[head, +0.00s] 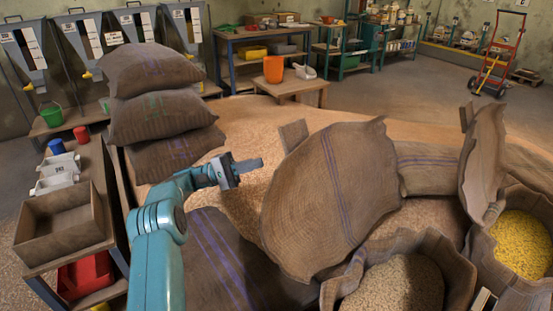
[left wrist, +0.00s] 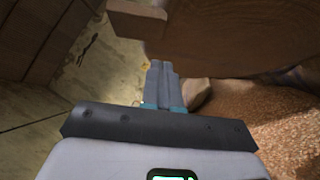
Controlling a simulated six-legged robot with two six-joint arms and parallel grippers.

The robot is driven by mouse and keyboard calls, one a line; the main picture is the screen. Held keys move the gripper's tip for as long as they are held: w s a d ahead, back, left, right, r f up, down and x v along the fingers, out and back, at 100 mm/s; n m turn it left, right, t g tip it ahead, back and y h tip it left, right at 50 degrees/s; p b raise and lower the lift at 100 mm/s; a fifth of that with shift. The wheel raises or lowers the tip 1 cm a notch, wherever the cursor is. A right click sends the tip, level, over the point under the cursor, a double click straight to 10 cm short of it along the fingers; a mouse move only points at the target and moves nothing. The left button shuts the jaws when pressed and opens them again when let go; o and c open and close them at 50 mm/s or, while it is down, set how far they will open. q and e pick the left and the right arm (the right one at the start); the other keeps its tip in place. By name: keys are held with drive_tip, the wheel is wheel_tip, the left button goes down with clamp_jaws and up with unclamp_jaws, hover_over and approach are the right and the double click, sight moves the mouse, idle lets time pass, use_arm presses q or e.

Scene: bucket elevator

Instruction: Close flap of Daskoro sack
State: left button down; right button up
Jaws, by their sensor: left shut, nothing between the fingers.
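Two open sacks stand at the front right; I cannot read a Daskoro name on either. The pale-grain sack (head: 452,270) has a large brown flap (head: 335,195) with blue stripes standing raised at its left. The yellow-grain sack (head: 530,285) has a raised flap (head: 487,160) on its far left side. My left gripper (head: 255,164) is shut and empty, left of the large striped flap and apart from it. In the left wrist view its closed fingers (left wrist: 161,72) point towards a brown surface (left wrist: 235,35), likely that flap. My right gripper is not in view.
A pile of full sacks (head: 160,115) stands behind my left arm. A striped sack (head: 235,270) lies at the front. Loose grain (head: 250,120) covers the middle. A wooden box (head: 60,225) is at the left, and an orange bucket (head: 273,69) stands on a low table behind.

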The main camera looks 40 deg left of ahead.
use_arm(q)
drive_tip(key=w+d+r, duration=0.2)
drive_tip(key=d+r, duration=0.1)
drive_tip(key=d, duration=0.3)
drive_tip(key=shift+d+p, duration=0.2)
drive_tip(key=shift+p, duration=0.1)
